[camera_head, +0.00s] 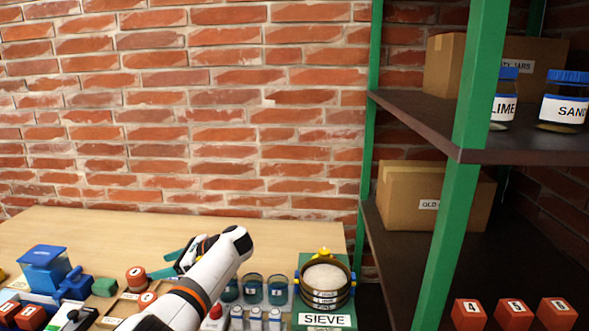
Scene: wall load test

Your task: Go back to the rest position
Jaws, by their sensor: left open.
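My left arm comes in from the bottom edge, white with an orange band, and bends at a dark-capped joint. My left gripper (176,264) is beyond it over the table, pointing left, partly hidden by the arm. Its greenish fingers look apart with nothing visible between them. It is close to a red-orange round weight (136,277); I cannot tell if they touch. My right gripper is not in view.
The wooden table (90,232) is bare at the back. Its front holds a blue device (45,268), several blue-toned jars (253,288) and a sieve (325,285). A green-posted shelf (455,235) at right carries boxes, labelled jars and numbered red cubes (515,313). A brick wall stands behind.

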